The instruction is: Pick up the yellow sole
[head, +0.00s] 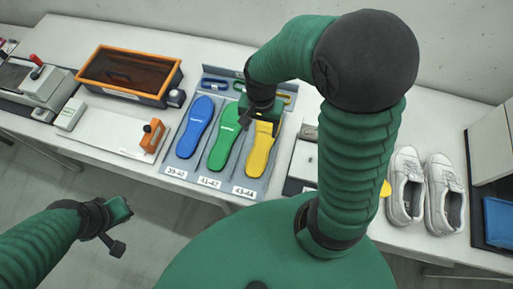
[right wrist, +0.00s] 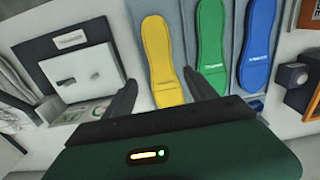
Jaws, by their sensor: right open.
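The yellow sole (head: 260,155) lies in the right slot of a grey tray (head: 180,160), above the label 43-44. The green sole (head: 224,140) and the blue sole (head: 195,127) lie to its left. My right gripper (head: 255,122) is over the upper end of the yellow sole and hides part of it. In the right wrist view the yellow sole (right wrist: 160,60) shows between the two open fingers of the right gripper (right wrist: 165,95), with nothing held. My left gripper (head: 120,225) is off the table's front edge at the lower left; its jaws are unclear.
A pair of white shoes (head: 425,190) stands to the right on the table. An orange-framed box (head: 130,75) and a white board with an orange block (head: 152,136) are to the left. A grey and white device (right wrist: 85,70) lies beside the tray.

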